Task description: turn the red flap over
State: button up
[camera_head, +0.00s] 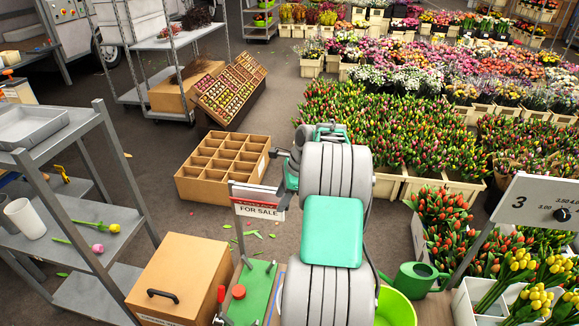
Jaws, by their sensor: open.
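A small white FOR SALE sign (258,211) stands upright at the centre left, above a green board (251,293). A thin red strip (262,196) shows along the sign's upper edge; it may be the red flap seen nearly edge-on, but I cannot tell its full shape. My gripper (280,187) is at the sign's upper right, open and partly hidden by my grey and green arm. I see nothing held in it. Whether it touches the sign or the strip is unclear.
A red knob (238,291) stands on the green board. A wooden box (181,275) is to its left, a divided cardboard box (222,166) behind. A green watering can (413,281) and lime bucket (395,308) are right of my arm. Tulip crates fill the right.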

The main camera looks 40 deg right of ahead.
jog(key=s+d+r+m+p, duration=0.2)
jog(key=d+m, duration=0.1)
jog(key=d, duration=0.2)
jog(key=p+x, duration=0.1)
jog(key=x, duration=0.7)
jog(key=shift+w+d, duration=0.25)
jog(key=shift+r, duration=0.1)
jog(key=shift+c, duration=0.3)
grip_shut()
